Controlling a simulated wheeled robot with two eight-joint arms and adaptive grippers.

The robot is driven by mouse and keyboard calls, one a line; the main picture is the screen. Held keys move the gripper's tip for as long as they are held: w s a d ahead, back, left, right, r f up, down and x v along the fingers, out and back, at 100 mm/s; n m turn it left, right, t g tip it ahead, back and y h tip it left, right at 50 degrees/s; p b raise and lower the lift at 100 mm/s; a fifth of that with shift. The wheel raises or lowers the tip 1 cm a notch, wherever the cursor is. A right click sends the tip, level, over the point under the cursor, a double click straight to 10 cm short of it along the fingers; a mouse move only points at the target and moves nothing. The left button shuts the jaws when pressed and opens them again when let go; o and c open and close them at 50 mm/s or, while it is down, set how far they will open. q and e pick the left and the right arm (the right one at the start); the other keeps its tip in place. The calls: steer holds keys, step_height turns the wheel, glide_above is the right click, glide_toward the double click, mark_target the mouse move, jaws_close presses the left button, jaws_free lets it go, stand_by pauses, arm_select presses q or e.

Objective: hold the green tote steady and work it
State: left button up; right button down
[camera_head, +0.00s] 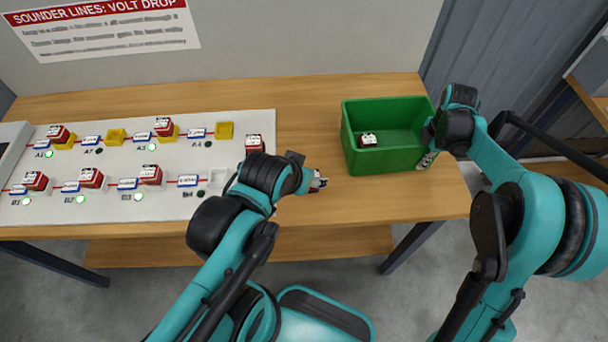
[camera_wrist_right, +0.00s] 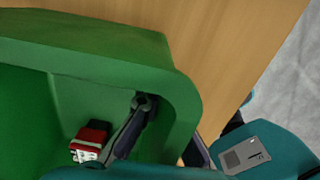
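The green tote (camera_head: 362,162) stands on the right part of the wooden bench. One block (camera_head: 369,140) lies inside it; in the right wrist view this block (camera_wrist_right: 92,138) is red with a white face. My right gripper (camera_head: 430,148) is at the tote's right wall. In the right wrist view, one finger is inside the green tote (camera_wrist_right: 90,45) and a dark part shows outside, so it appears clamped on the wall. My left gripper (camera_head: 318,183) is over the bench's front, left of the tote and apart from it. Its finger opening is too small to read.
A pale panel (camera_head: 190,155) on the left holds several red blocks (camera_head: 91,177), yellow sockets (camera_head: 224,130) and lamps, several lit green. Another red block (camera_head: 254,143) is at its right end. A wall (camera_head: 300,40) stands behind.

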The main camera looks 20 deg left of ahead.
stand_by(0.4)
steer(key=c, duration=1.6)
jaws_free()
steer(key=shift+c, duration=0.2)
